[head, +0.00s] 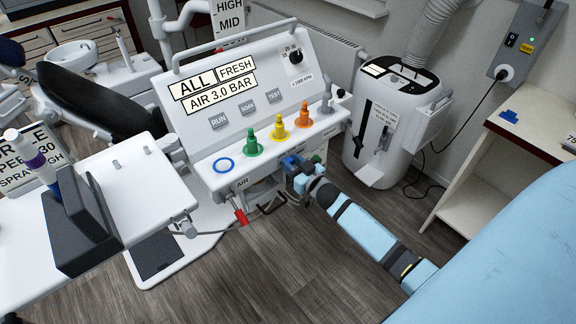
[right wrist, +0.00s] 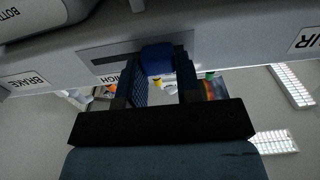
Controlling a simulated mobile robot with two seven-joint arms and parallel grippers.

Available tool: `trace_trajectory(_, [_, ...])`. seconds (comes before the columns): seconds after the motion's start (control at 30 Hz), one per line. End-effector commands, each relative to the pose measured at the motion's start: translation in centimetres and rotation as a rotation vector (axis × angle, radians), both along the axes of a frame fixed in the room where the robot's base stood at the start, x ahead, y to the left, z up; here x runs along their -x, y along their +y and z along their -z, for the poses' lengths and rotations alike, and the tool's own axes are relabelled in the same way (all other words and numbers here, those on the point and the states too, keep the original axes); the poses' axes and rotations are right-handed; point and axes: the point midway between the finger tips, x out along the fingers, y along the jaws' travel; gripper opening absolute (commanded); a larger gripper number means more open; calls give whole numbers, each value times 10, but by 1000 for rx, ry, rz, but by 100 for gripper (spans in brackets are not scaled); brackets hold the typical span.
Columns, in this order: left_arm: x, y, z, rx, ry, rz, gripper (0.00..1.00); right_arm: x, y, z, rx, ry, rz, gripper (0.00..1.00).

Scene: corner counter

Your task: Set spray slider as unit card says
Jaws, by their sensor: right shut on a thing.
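The spray slider is a blue knob (right wrist: 157,58) in a slot under the front edge of the white unit (head: 322,126). In the right wrist view it sits between the fingers of my right gripper (right wrist: 160,80), which is shut on it. In the head view the right gripper (head: 297,168) is at the front face, below the yellow cap, and mostly hides the slot. A card (head: 28,170) at far left shows "SPRAY" with a word ending in "IGH", partly covered. The panel card (head: 212,85) reads "ALL FRESH AIR 3.0 BAR". My left gripper is out of view.
Green (head: 253,142), yellow (head: 278,128) and orange (head: 303,114) caps stand on the ledge above my right gripper. A red lever (head: 241,216) hangs lower left. A black holder (head: 80,232) stands at left.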

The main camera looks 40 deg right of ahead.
Motion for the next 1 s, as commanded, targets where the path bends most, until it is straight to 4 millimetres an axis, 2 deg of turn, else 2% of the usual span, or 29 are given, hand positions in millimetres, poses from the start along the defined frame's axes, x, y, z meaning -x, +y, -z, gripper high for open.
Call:
trace_trajectory(0.03, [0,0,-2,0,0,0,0,-1,-15,-2,7,0,2,0])
trace_trajectory(0.1, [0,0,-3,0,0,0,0,-3,-32,-2,7,0,3,0])
trace_trajectory(0.23, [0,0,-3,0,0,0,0,-5,-56,-1,7,0,2,0])
trace_trajectory(0.37, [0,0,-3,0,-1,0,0,-5,-67,-1,4,0,3,0])
trace_trajectory(0.63, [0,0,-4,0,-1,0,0,-5,-69,-2,4,0,5,0])
trace_trajectory(0.67, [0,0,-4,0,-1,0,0,-5,-69,-2,4,0,5,34])
trace_trajectory(0.77, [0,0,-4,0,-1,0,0,-5,-68,-2,4,0,5,57])
trace_trajectory(1.0, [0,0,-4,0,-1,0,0,-5,-67,-1,3,0,3,57])
